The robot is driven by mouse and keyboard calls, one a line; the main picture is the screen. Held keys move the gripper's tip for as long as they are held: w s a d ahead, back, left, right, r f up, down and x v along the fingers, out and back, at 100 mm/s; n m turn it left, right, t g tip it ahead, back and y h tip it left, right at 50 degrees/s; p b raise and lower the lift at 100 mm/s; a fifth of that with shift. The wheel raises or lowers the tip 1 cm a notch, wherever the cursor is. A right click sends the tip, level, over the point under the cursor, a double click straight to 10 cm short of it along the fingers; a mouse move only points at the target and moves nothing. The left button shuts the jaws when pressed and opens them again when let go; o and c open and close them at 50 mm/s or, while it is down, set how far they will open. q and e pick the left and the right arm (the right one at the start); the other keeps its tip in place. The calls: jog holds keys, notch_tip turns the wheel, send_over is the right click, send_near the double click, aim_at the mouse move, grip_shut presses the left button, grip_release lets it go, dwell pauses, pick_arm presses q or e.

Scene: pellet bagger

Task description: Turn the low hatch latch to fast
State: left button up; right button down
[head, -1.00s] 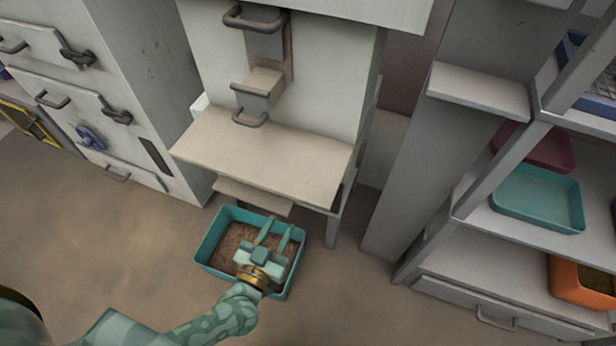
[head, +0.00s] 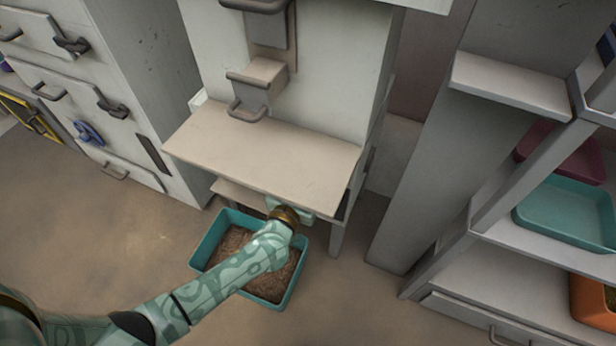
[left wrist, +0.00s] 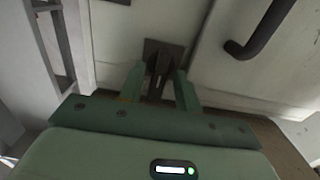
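The low hatch latch (left wrist: 160,62), a dark lever on a dark square plate, shows in the left wrist view on a pale panel. My left gripper (left wrist: 159,78) is open there, with one green finger on each side of the lever; I cannot tell whether either finger touches it. In the head view my left gripper (head: 290,209) reaches under the beige shelf (head: 265,155) of the bagger, and its fingers and the latch are hidden. My right gripper is in neither view.
A teal bin (head: 207,243) of brown pellets stands on the floor under my left forearm. A dark bar handle (left wrist: 262,30) is right of the latch. A cabinet (head: 150,100) stands left and a rack with trays (head: 570,210) right. Floor at left is clear.

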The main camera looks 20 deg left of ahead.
pick_arm(q)
jog(key=shift+c, duration=0.3)
grip_shut()
